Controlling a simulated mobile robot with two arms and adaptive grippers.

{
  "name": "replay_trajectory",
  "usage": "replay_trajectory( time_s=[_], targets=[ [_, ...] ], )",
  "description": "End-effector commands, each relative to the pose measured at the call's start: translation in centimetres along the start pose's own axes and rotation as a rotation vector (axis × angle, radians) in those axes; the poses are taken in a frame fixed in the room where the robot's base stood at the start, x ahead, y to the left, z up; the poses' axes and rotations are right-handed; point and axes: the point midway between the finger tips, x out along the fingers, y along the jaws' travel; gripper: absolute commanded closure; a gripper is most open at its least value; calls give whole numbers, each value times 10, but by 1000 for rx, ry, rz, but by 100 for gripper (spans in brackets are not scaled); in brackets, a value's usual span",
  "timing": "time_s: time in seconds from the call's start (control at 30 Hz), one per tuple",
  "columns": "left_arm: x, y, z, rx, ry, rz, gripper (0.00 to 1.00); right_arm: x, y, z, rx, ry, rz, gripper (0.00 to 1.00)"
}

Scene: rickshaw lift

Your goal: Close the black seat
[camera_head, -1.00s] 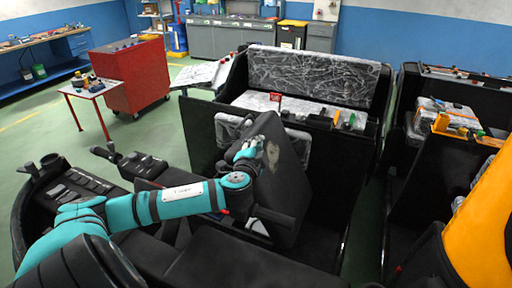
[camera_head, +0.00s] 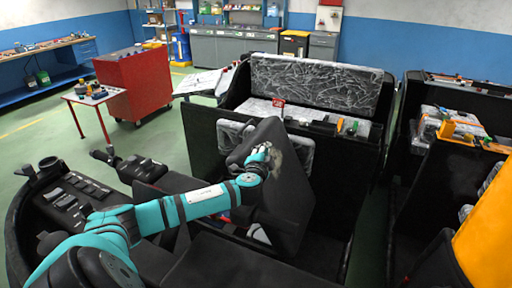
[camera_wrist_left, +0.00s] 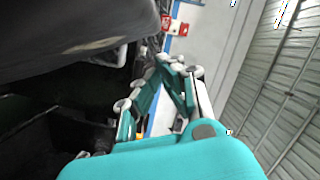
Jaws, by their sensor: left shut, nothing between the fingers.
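The black seat (camera_head: 292,195) is a dark folding panel that stands steeply tilted in the middle of the head view. A light scuffed patch shows near its upper part. My left gripper (camera_head: 262,154) is at the upper face of this panel, close to or touching it; I cannot tell contact. In the left wrist view, the gripper's teal fingers (camera_wrist_left: 168,62) converge with their tips together and nothing between them. A dark padded surface, likely the seat (camera_wrist_left: 65,30), fills the upper left there. My right gripper is not in view.
A black rear bench (camera_head: 315,85) with plastic-wrapped cushions stands behind the seat. A control console (camera_head: 80,195) is at left. A red cabinet (camera_head: 130,85) and small red table (camera_head: 92,96) stand farther back. A second black vehicle body (camera_head: 425,185) and an orange shape (camera_head: 485,235) are at right.

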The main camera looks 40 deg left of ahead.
Motion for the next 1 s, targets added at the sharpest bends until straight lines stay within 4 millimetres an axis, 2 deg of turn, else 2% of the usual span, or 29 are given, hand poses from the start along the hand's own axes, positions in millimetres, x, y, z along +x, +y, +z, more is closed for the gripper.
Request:
replay_trajectory(
  time_s=[0.1,0.2,0.37,0.77,0.87,1.0],
  targets=[
    [21,-3,-2,0,-2,-2,100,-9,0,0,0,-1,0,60],
    [23,-2,18,7,-3,0,100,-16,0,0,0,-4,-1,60],
    [27,0,34,2,-1,1,100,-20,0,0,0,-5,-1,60],
    [28,1,39,0,0,1,100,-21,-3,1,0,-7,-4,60],
    [29,2,45,-10,-2,4,100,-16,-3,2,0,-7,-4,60],
    [36,3,75,-92,-11,27,100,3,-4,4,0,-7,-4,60]
  ],
)
